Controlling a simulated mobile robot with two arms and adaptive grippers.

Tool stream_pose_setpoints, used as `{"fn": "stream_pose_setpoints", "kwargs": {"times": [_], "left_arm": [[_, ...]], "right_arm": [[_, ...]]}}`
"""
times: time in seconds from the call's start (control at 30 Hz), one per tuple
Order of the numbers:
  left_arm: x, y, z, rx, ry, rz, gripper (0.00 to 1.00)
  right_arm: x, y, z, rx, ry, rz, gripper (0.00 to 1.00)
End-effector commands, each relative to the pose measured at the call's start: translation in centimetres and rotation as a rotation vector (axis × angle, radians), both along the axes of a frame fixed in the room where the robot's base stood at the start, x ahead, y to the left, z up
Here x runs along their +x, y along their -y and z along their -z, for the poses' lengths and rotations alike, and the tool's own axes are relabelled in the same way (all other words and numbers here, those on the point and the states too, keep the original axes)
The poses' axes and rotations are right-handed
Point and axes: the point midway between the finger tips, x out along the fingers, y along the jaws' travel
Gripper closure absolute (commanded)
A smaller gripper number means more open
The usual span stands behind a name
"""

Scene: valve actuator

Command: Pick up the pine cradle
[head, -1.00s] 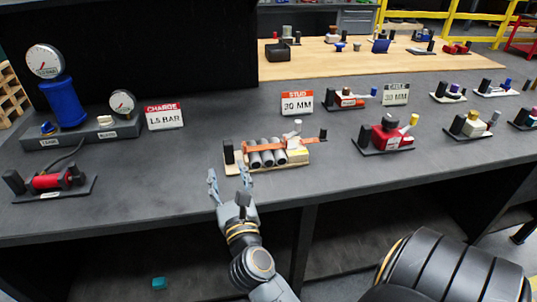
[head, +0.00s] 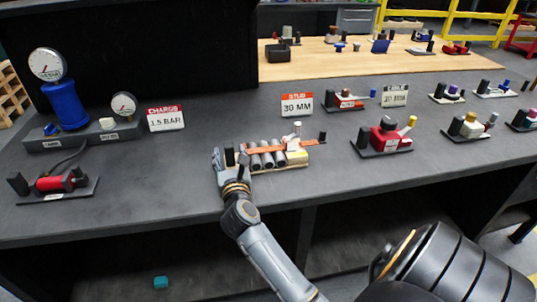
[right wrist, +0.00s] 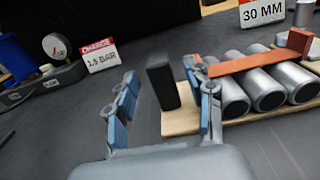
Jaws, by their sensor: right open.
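The pine cradle (head: 282,167) sits on the dark bench, a pale wooden board bearing several grey cylinders (head: 267,158) under an orange strap (head: 268,149). A black post stands at its left end. In the right wrist view the board (right wrist: 180,121) lies at the right. My right gripper (head: 229,160) is open at the cradle's left end. In the right wrist view its fingers (right wrist: 160,80) stand on either side of the black post (right wrist: 163,85), with a visible gap on the left side. Contact on the right side cannot be told. My left gripper is not in view.
A gauge stand with a blue cylinder (head: 64,105) and a red-bodied device (head: 55,183) are to the left. A red block fixture (head: 388,138) stands to the right. A "30 MM" sign (head: 296,104) is behind the cradle. The bench's front edge is close.

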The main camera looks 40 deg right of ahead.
Motion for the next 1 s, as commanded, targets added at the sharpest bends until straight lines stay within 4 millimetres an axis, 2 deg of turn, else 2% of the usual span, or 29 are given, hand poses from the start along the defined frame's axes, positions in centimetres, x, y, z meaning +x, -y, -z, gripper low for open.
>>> {"fn": "stream_pose_setpoints", "kwargs": {"times": [0.03,0.2,0.47,0.7,0.73,1.0], "left_arm": [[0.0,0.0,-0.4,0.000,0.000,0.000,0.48],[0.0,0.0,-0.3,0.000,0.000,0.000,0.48],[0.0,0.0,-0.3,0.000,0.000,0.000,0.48],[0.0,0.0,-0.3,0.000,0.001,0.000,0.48],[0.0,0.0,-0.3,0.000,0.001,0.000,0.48],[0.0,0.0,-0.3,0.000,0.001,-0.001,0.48]], "right_arm": [[0.8,0.5,-0.5,-0.002,0.002,0.001,0.47],[2.2,1.4,-0.2,-0.002,-0.001,0.001,0.47],[2.4,1.5,-0.1,-0.001,-0.001,0.000,0.47],[2.4,1.5,-0.1,-0.001,-0.001,0.000,0.96],[2.4,1.5,-0.1,-0.001,-0.001,0.000,1.00],[2.4,1.5,-0.4,-0.006,0.002,0.000,1.00]]}}
